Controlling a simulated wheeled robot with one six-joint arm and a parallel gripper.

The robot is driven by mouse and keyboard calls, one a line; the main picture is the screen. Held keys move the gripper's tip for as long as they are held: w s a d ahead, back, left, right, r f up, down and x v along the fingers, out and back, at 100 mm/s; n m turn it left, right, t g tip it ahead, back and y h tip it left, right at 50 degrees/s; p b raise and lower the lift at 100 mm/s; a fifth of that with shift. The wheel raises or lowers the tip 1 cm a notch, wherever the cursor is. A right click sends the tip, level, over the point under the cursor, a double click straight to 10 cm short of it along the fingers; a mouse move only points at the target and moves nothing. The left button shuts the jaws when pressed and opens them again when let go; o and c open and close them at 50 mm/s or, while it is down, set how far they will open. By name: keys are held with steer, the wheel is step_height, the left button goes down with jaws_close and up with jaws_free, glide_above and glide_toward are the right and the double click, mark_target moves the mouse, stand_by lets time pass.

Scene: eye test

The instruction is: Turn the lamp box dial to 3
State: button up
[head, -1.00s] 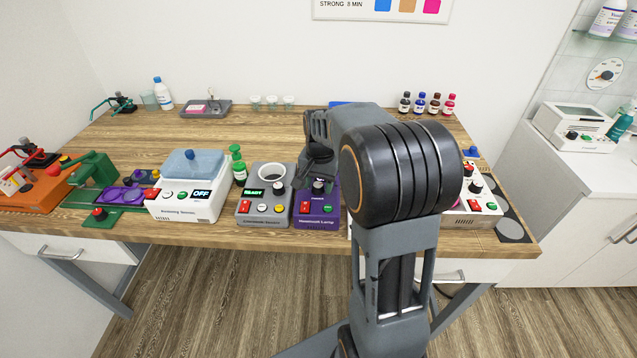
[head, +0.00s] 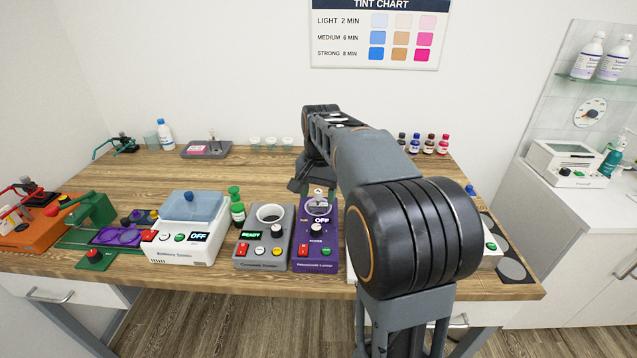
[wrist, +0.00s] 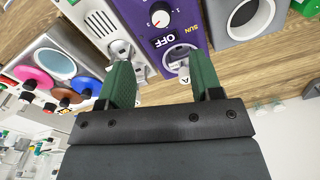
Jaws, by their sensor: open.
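The purple lamp box (head: 301,250) stands near the table's front edge, with an "OFF" display (head: 322,220). Its pale round dial (head: 316,229) sits below the display. In the wrist view the lamp box (wrist: 196,29) appears upside down, with the dial (wrist: 160,17) near the top edge and the display (wrist: 163,41) beneath it. Small numbers ring the dial, but its setting is too small to read surely. My gripper (wrist: 163,82) is open and empty, its green fingers apart over the box's far end. The fingers do not touch the dial. In the head view my arm hides most of the gripper.
A grey device (head: 249,251) reading "READY" stands close left of the lamp box. Small bottles (head: 429,144) stand at the back right. Bare table lies behind the lamp box.

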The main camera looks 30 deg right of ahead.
steer(key=shift+r, duration=1.35)
